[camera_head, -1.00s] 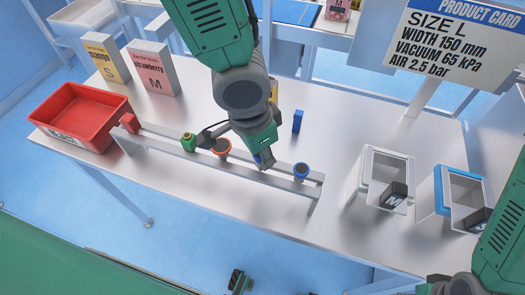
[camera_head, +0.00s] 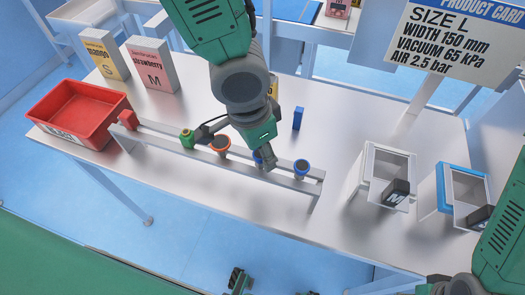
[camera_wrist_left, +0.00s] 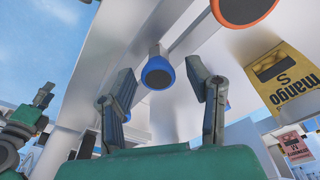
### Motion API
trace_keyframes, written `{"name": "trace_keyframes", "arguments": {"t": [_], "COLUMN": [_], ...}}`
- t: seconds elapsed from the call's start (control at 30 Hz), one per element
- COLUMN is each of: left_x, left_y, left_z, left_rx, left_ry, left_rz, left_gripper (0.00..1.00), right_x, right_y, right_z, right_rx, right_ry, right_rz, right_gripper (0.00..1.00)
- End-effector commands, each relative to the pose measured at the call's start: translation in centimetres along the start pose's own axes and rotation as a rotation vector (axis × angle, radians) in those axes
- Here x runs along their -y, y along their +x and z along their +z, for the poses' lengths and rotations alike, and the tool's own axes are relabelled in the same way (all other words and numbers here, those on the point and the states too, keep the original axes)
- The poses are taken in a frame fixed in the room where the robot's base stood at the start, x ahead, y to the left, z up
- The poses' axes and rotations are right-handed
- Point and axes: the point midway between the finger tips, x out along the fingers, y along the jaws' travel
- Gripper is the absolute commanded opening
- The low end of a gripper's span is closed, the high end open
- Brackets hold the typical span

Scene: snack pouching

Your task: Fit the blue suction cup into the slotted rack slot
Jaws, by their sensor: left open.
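The slotted rack (camera_head: 172,152) is a long pale two-rail bar on the table. A blue suction cup (camera_head: 258,156) is at the rack, right of the orange-rimmed cup (camera_head: 220,145), partly hidden by my left gripper (camera_head: 265,160). In the left wrist view a blue-rimmed cup with a dark face (camera_wrist_left: 157,73) shows between the open fingers of my left gripper (camera_wrist_left: 159,78), with gaps beside it.
A green cup (camera_head: 187,139) and a red piece (camera_head: 128,120) sit farther left on the rack. A red bin (camera_head: 80,112) is at the left. Mango (camera_head: 103,56) and strawberry (camera_head: 152,65) boxes stand behind.

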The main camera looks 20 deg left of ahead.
Motion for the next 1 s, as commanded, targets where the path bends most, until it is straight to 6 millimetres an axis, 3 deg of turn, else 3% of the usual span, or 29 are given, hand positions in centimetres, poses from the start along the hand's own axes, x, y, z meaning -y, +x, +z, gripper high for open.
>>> {"name": "trace_keyframes", "arguments": {"t": [0.3, 0.5, 1.0], "left_x": [0.0, 0.0, 0.0], "left_y": [-6.8, -9.7, -10.6], "left_z": [-0.2, -0.2, -0.1], "left_rx": [-0.008, -0.004, 0.001], "left_ry": [-0.002, 0.0, 0.001], "left_rz": [0.002, 0.001, 0.001], "left_gripper": [0.45, 0.45, 0.45], "right_x": [0.0, 0.0, 0.0], "right_y": [0.0, 0.0, 0.1], "right_z": [0.0, -0.1, -0.3], "right_rx": [-0.001, 0.0, 0.001], "right_ry": [0.0, 0.0, 0.0], "right_rz": [0.0, 0.0, 0.0], "right_gripper": [0.4, 0.4, 0.4]}}
